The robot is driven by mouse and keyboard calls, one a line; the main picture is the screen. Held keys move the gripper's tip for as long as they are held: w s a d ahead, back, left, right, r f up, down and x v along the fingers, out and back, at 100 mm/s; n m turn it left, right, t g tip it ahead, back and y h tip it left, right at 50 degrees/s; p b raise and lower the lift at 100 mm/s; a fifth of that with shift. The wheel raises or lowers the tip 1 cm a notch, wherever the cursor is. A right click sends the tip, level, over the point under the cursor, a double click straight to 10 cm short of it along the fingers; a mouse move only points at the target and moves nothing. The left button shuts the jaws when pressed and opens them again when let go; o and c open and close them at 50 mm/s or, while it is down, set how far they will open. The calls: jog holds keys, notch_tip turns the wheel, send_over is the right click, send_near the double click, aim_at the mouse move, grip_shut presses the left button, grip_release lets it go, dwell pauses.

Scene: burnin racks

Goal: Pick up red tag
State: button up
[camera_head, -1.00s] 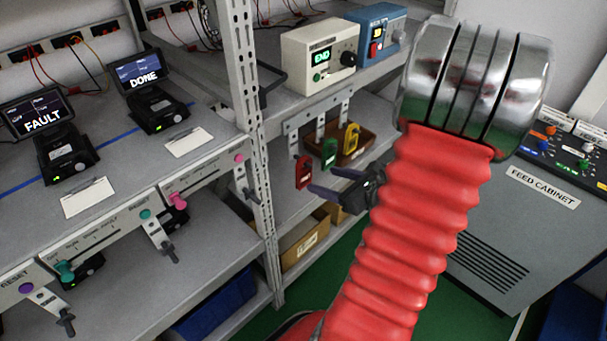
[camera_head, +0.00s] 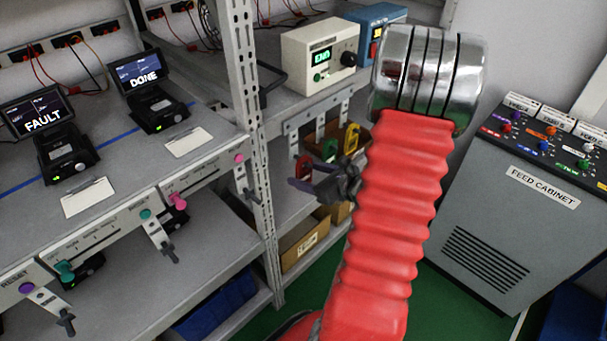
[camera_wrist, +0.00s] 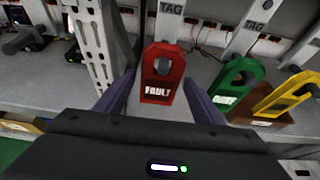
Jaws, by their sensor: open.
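The red tag (camera_wrist: 162,78) hangs upright in the wrist view, with a round hole near its top and the word FAULT on it. My gripper (camera_wrist: 161,92) is open, with one purple finger on each side of the tag. I cannot tell whether either finger touches it. In the head view the red tag (camera_head: 304,167) shows just behind my gripper (camera_head: 300,173), its lower part hidden by the fingers. A green tag (camera_wrist: 235,85) and a yellow tag (camera_wrist: 288,95) hang to its right.
A brown bin (camera_wrist: 262,118) stands behind the green and yellow tags. A perforated rack post (camera_wrist: 92,45) stands to the left of the red tag. The feed cabinet (camera_head: 500,225) stands on the right, with green floor before it.

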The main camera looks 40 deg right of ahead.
jog(key=x, duration=0.5)
jog(key=shift+w+a, duration=0.1)
dwell(0.3)
jog(key=shift+c, duration=0.5)
jog(key=c, duration=1)
jog(key=s+r, duration=0.1)
jog(key=s, duration=1.7)
jog(key=shift+d+r, duration=0.25)
